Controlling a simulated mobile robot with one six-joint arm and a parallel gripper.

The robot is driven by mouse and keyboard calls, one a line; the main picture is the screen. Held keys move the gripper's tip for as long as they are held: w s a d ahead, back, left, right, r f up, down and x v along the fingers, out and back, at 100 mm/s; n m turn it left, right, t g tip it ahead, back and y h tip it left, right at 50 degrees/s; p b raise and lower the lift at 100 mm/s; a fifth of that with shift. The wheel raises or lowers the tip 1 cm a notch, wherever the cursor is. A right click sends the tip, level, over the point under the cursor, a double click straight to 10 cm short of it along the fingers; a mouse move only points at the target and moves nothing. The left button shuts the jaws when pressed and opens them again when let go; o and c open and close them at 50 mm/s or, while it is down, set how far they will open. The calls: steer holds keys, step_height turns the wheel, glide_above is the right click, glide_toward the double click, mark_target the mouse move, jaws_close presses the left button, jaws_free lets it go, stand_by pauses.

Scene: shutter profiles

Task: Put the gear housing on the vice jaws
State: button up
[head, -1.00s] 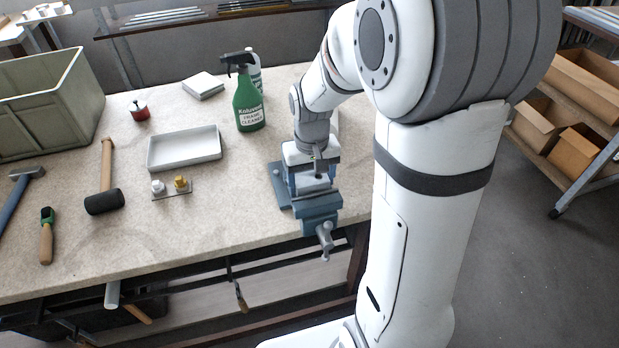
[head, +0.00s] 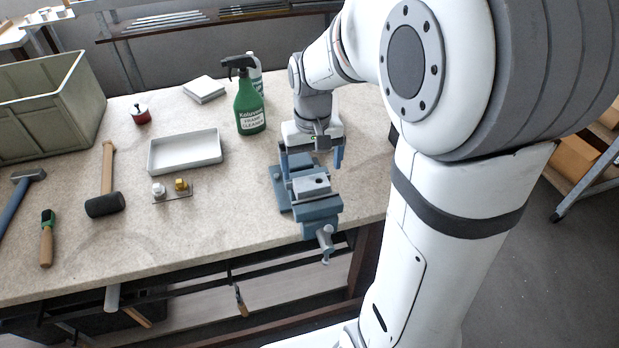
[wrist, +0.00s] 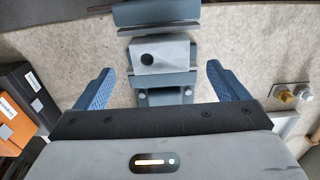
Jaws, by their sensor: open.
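The gear housing (head: 312,185) is a light grey block with a dark round hole. It sits on top of the jaws of the blue-grey vice (head: 318,208) at the table's front edge. In the wrist view the housing (wrist: 158,57) lies over the vice (wrist: 156,14), between my spread fingers in the picture. My gripper (head: 311,162) is open and empty, behind the housing and apart from it in the head view. Its two blue fingers also show wide apart in the wrist view (wrist: 159,75). Exactly how the housing seats on the jaws is hard to tell.
A green spray bottle (head: 248,105) stands behind and left of the vice. A white tray (head: 185,152) and a small plate with two fittings (head: 172,191) lie to the left. A mallet (head: 105,190) lies farther left. Dark and orange boxes (wrist: 22,95) show in the wrist view.

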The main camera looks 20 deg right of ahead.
mark_target(312, 183)
step_height(312, 183, up, 5)
steer(key=s+f+t, duration=0.1)
steer(key=s+t, duration=0.2)
steer(key=s, duration=1.1)
steer(key=shift+a, duration=0.2)
